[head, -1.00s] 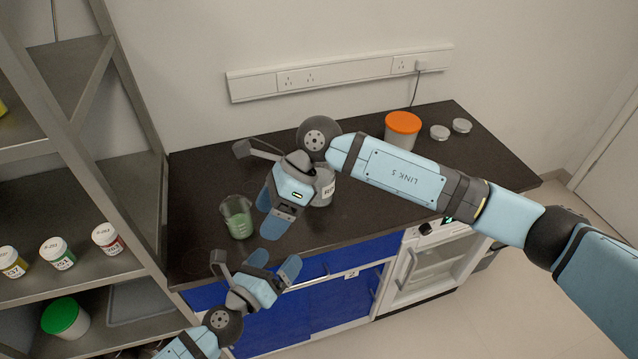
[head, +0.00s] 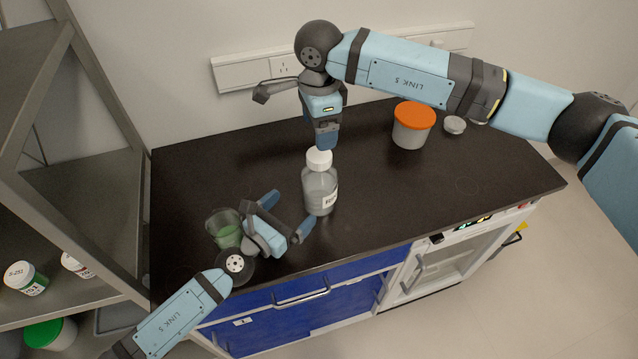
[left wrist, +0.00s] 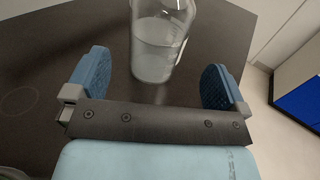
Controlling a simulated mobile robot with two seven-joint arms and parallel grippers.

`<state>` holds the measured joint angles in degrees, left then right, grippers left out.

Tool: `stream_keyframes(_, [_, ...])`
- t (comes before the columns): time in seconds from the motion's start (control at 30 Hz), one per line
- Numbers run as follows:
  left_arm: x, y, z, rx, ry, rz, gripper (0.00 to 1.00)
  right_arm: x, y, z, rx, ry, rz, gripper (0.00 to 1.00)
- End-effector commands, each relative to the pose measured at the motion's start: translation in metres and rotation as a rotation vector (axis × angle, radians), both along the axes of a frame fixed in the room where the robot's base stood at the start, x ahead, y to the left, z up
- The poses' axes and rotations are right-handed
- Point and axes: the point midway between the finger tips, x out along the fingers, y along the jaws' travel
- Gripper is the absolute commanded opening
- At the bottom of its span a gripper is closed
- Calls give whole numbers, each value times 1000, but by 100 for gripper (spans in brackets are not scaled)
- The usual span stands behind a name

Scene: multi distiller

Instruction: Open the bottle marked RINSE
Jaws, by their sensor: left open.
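The clear bottle (head: 316,187) with a white cap (head: 319,160) stands upright on the dark bench; its label is only partly readable. In the left wrist view the bottle (left wrist: 158,45) stands ahead, between the lines of the two blue fingers, with its top out of frame. My left gripper (head: 287,214) is open and empty, low beside the bottle on its near left. My right gripper (head: 326,143) points down just above and behind the cap. Its fingers overlap each other in the head view, so their opening and any contact with the cap cannot be told.
A beaker of green liquid (head: 224,236) stands close to the left of my left gripper. A tub with an orange lid (head: 414,117) and a pale round lid (head: 455,125) are at the back right. Metal shelves (head: 75,220) border the left. The bench's right part is clear.

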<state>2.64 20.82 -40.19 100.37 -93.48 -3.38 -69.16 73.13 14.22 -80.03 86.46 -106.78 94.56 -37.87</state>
Motion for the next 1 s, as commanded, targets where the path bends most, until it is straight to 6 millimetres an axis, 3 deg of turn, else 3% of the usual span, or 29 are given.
stream_keyframes(0.2, [34, -26, 1, -3, -1, -2, 100, 0, 0, 0, 1, 0, 0, 77])
stream_keyframes(0.5, [68, -53, 1, -5, -1, 0, 100, 0, 0, 0, 2, 1, 0, 77])
stream_keyframes(0.97, [78, -61, 0, -3, 1, 0, 100, 0, 0, 0, 2, 1, 0, 77])
stream_keyframes(1.0, [78, -61, 0, -3, 1, 0, 95, 0, 0, 0, 2, 1, 0, 77])
